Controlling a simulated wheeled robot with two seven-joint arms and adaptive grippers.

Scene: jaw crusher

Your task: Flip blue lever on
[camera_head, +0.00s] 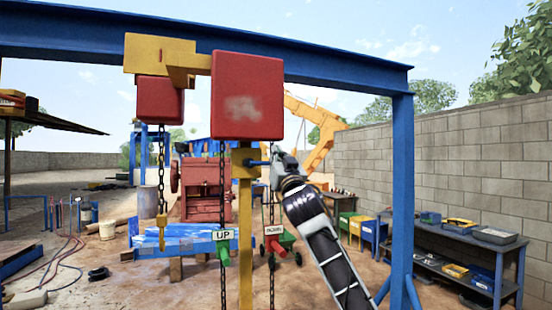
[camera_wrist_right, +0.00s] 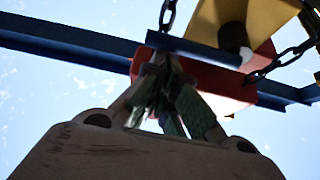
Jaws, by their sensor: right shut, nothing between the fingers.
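The blue lever (camera_head: 258,163) is a short rod sticking out to the right from the yellow box on the yellow post (camera_head: 246,215). In the right wrist view the lever (camera_wrist_right: 190,47) is a dark blue bar crossing just beyond the fingertips. My right gripper (camera_head: 276,154) is right of the lever and close to its end. In the wrist view the right gripper (camera_wrist_right: 163,68) has its fingers together, with nothing seen between them. Whether they touch the lever, I cannot tell. My left gripper is out of view.
A red hoist block (camera_head: 248,97) hangs above the lever under a blue beam (camera_head: 345,61). Chains hang close by, one (camera_wrist_right: 168,14) near the fingertips. A green UP handle (camera_head: 223,250) and a red-handled pendant (camera_head: 273,246) hang below. A workbench (camera_head: 455,262) stands right.

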